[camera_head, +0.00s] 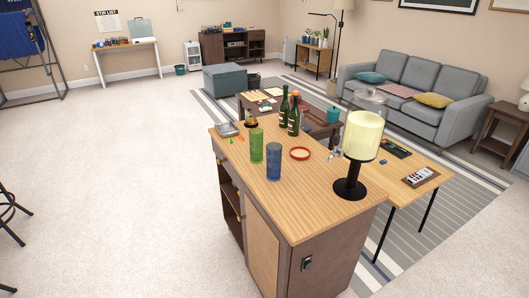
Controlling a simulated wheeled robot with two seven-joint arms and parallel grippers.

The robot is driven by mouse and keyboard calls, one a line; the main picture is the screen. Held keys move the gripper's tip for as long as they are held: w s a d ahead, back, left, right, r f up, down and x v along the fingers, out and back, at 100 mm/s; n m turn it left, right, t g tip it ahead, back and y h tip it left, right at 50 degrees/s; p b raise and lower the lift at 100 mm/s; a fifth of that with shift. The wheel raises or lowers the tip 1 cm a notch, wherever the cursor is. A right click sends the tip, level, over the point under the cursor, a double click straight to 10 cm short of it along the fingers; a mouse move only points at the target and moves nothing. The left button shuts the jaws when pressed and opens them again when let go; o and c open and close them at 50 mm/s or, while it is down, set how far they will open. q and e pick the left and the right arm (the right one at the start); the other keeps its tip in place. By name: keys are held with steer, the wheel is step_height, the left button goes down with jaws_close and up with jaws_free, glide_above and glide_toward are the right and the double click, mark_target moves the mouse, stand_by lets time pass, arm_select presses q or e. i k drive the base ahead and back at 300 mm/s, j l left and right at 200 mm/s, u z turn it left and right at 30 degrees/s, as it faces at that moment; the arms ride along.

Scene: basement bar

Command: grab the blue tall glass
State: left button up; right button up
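The blue tall glass (273,162) stands upright on the wooden top of the bar cabinet (300,213), near its middle. A green tall glass (256,145) stands just behind it and to the left, a small gap apart. Neither of my grippers shows in the head view, so I cannot see whether they are open or shut.
A lamp-like dispenser (361,145) on a black base stands right of the glass. A red-rimmed dish (299,153) and dark bottles (294,115) are behind. A grey tray (228,129) lies at the far left corner. The near cabinet top and the floor (120,180) at left are clear.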

mark_target(274, 162)
steer(key=i+j, duration=0.2)
steer(key=i, duration=0.35)
steer(key=i+j, duration=0.2)
steer(key=i, duration=0.35)
steer(key=i+j, duration=0.2)
steer(key=i, duration=0.35)
